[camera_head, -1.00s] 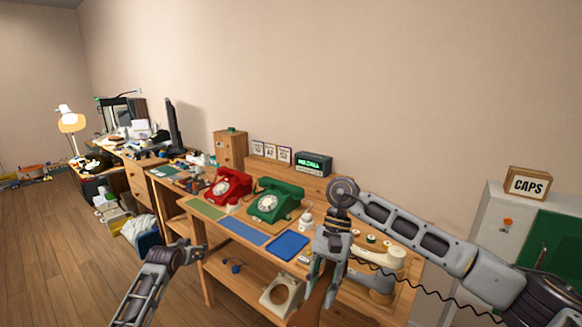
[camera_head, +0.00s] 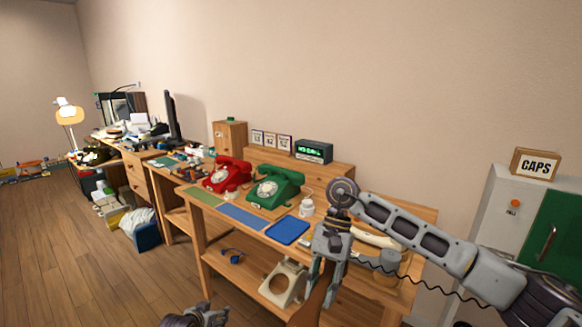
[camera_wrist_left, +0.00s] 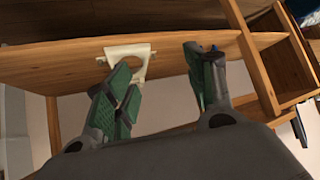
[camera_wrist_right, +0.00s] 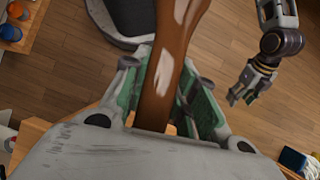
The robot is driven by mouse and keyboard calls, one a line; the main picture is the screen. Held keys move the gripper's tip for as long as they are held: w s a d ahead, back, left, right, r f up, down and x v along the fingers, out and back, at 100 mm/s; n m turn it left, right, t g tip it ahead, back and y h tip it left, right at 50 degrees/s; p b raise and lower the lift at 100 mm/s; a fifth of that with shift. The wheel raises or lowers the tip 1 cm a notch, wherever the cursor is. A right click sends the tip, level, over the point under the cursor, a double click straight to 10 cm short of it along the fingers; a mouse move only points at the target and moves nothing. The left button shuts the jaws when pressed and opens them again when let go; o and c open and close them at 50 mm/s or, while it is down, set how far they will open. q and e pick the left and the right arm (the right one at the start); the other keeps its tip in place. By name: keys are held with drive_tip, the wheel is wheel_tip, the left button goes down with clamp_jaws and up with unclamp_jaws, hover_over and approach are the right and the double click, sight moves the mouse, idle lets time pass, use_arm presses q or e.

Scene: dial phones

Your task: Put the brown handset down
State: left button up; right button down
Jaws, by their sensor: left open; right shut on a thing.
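The brown handset (camera_wrist_right: 166,75) is clamped between the green pads of my right gripper (camera_wrist_right: 170,110). In the head view the handset (camera_head: 313,302) hangs below my right gripper (camera_head: 325,275), in front of the workbench edge, tilted; its lower end is cut off. A dark cord runs off to the right. My left gripper (camera_head: 205,318) is low at the bottom edge of the head view. In the left wrist view its jaws (camera_wrist_left: 165,85) are open and empty, with the cream phone body (camera_wrist_left: 130,58) on the shelf beyond.
The workbench holds a red phone (camera_head: 227,174), a green phone (camera_head: 275,188), a blue mat (camera_head: 288,230) and a cream handset (camera_head: 375,238). The cream phone body (camera_head: 283,283) sits on the lower shelf. A cabinet (camera_head: 497,212) with a CAPS sign (camera_head: 536,163) stands at right.

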use_arm(q)
drive_tip(key=s+d+f+g+h+b, duration=0.1)
drive_tip(key=s+d+f+b, duration=0.3)
drive_tip(key=s, duration=0.6)
drive_tip(key=s+d+f+g+b, duration=0.1)
drive_tip(key=s+d+f+b, duration=0.3)
drive_tip(key=s+f, duration=0.4)
drive_tip(key=s+d+f+g+h+b, duration=0.1)
drive_tip(key=s+d+f+b, duration=0.3)
drive_tip(key=s, duration=0.9)
drive_tip(key=shift+d+f+n+h, duration=0.3)
drive_tip(key=shift+d+f+n, duration=0.15)
drive_tip(key=shift+f, duration=0.95)
use_arm(e)
wheel_tip(320, 180, down, 13)
use_arm(q)
drive_tip(key=shift+w, duration=0.1)
use_arm(e)
drive_tip(key=w+f+n+h, duration=0.3)
drive_tip(key=f+n, duration=0.2)
drive_tip(key=f, duration=0.5)
drive_tip(key=shift+w+n+g, duration=0.2)
drive_tip(key=shift+n+g, duration=0.2)
drive_tip(key=shift+r, duration=0.1)
